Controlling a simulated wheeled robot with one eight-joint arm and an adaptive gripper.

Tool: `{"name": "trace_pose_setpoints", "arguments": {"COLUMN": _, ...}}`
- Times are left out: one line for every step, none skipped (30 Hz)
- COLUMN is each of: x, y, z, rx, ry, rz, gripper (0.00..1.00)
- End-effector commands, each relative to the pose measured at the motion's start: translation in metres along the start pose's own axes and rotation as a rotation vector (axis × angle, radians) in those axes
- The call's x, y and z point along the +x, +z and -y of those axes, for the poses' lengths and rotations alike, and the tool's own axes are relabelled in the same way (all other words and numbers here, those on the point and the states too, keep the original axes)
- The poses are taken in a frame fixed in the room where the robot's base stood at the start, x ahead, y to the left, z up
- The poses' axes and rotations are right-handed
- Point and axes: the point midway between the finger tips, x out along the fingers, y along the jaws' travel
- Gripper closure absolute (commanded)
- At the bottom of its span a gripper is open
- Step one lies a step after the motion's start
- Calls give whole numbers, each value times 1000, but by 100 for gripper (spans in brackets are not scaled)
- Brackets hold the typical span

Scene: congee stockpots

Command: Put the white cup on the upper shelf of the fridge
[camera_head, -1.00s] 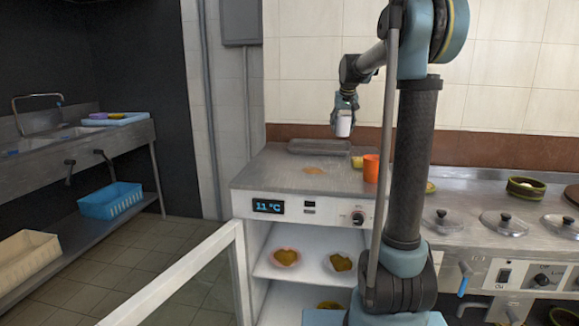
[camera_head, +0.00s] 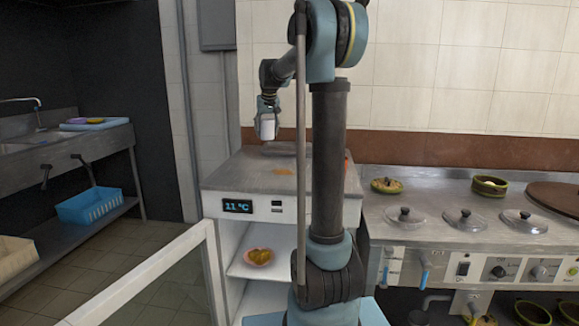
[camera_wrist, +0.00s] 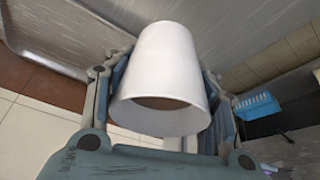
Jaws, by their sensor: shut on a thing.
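My gripper (camera_head: 267,116) is shut on the white cup (camera_head: 266,129) and holds it in the air above the fridge's steel top. In the wrist view the white cup (camera_wrist: 168,60) sits between the fingers, its open rim facing the camera. The fridge (camera_head: 252,208) has a display reading 11 °C, and its framed door (camera_head: 140,282) stands open to the left. The upper shelf (camera_head: 246,271) shows a pinkish bowl of food (camera_head: 258,255) at its left. My arm hides the shelf's right part.
A low grey tray (camera_head: 282,148) lies at the back of the fridge top. My arm mostly covers an orange container (camera_head: 348,166). A counter with several lids (camera_head: 405,217) stands to the right. Open floor (camera_head: 140,242) lies left of the fridge.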

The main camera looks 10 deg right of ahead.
Motion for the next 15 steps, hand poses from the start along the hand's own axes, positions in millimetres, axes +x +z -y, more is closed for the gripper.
{"name": "trace_pose_setpoints", "arguments": {"x": 0, "y": 0, "z": -1, "rx": 1, "ry": 0, "rz": 0, "gripper": 78}}
{"name": "trace_pose_setpoints", "arguments": {"x": 1, "y": 0, "z": -1, "rx": 1, "ry": 0, "rz": 0, "gripper": 78}}
{"name": "trace_pose_setpoints", "arguments": {"x": 3, "y": 1, "z": -1, "rx": 1, "ry": 0, "rz": 0, "gripper": 78}}
{"name": "trace_pose_setpoints", "arguments": {"x": 6, "y": 2, "z": -2, "rx": 1, "ry": 1, "rz": 0, "gripper": 78}}
{"name": "trace_pose_setpoints", "arguments": {"x": 9, "y": 4, "z": -2, "rx": 2, "ry": 1, "rz": 0, "gripper": 78}}
{"name": "trace_pose_setpoints", "arguments": {"x": 15, "y": 6, "z": -2, "rx": 2, "ry": 1, "rz": 0, "gripper": 78}}
{"name": "trace_pose_setpoints", "arguments": {"x": 20, "y": 8, "z": -2, "rx": 2, "ry": 1, "rz": 0, "gripper": 78}}
{"name": "trace_pose_setpoints", "arguments": {"x": 24, "y": 10, "z": -2, "rx": 2, "ry": 1, "rz": 0, "gripper": 78}}
{"name": "trace_pose_setpoints", "arguments": {"x": 30, "y": 12, "z": -2, "rx": 2, "ry": 1, "rz": 0, "gripper": 78}}
{"name": "trace_pose_setpoints", "arguments": {"x": 35, "y": 14, "z": -3, "rx": 3, "ry": 1, "rz": 0, "gripper": 78}}
{"name": "trace_pose_setpoints", "arguments": {"x": 39, "y": 16, "z": -3, "rx": 3, "ry": 1, "rz": 0, "gripper": 78}}
{"name": "trace_pose_setpoints", "arguments": {"x": 44, "y": 18, "z": -3, "rx": 3, "ry": 1, "rz": 0, "gripper": 78}}
{"name": "trace_pose_setpoints", "arguments": {"x": 46, "y": 20, "z": -3, "rx": 3, "ry": 1, "rz": 0, "gripper": 78}}
{"name": "trace_pose_setpoints", "arguments": {"x": 49, "y": 21, "z": -3, "rx": 3, "ry": 1, "rz": 0, "gripper": 78}}
{"name": "trace_pose_setpoints", "arguments": {"x": 51, "y": 22, "z": -3, "rx": 3, "ry": 1, "rz": 0, "gripper": 78}}
